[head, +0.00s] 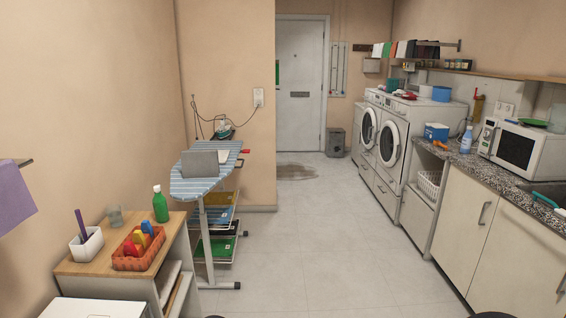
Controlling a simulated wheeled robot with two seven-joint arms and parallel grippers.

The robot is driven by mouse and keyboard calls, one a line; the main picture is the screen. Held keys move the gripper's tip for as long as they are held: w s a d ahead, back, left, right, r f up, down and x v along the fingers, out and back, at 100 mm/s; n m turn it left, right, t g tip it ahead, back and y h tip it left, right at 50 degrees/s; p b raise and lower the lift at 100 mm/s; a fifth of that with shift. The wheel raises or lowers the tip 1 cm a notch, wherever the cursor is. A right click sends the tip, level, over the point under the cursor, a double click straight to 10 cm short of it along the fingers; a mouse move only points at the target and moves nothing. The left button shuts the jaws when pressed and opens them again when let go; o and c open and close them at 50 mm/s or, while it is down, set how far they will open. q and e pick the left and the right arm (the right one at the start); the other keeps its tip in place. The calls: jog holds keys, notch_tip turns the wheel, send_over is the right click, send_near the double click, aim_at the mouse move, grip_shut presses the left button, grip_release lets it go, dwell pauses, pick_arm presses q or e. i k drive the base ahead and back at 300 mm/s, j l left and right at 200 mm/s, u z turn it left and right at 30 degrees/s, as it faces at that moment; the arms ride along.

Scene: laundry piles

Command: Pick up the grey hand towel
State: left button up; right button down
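A grey cloth-like piece (201,163) lies on the blue-striped ironing board (190,187), left of the middle in the head view. It looks like the grey hand towel, but it is small and far off, so I cannot be sure. A lighter piece lies beside it on the right. Neither of my grippers shows in the head view.
A wooden-topped table (90,266) in front holds an orange basket (139,258), a green bottle (160,205) and a white holder (87,245). Washing machines (390,145) and a counter (508,193) line the right. The middle floor (310,250) is clear.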

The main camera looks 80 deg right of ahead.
aim_at(200, 164)
jog(key=z, duration=1.95)
jog(key=i+l+z, duration=0.3)
jog(key=i, duration=0.25)
jog(key=i+z, duration=0.25)
jog(key=i, duration=0.35)
jog(key=i+u, duration=0.1)
jog(key=i, duration=0.5)
jog(key=i+l, duration=0.15)
jog(key=i, duration=0.45)
jog(key=i+u, duration=0.25)
jog(key=u, duration=0.15)
jog(key=i+l+u, duration=0.15)
jog(key=u, duration=0.25)
jog(key=i+l+u, duration=0.25)
jog(key=u, duration=0.2)
jog(key=i+l+u, duration=0.2)
jog(key=u, duration=0.2)
jog(key=i+l+u, duration=0.2)
jog(key=l+u, duration=0.2)
jog(key=i+l+u, duration=0.15)
jog(key=l+u, duration=0.25)
jog(key=i+l+u, duration=0.1)
jog(key=l+u, duration=0.25)
jog(key=i, duration=0.3)
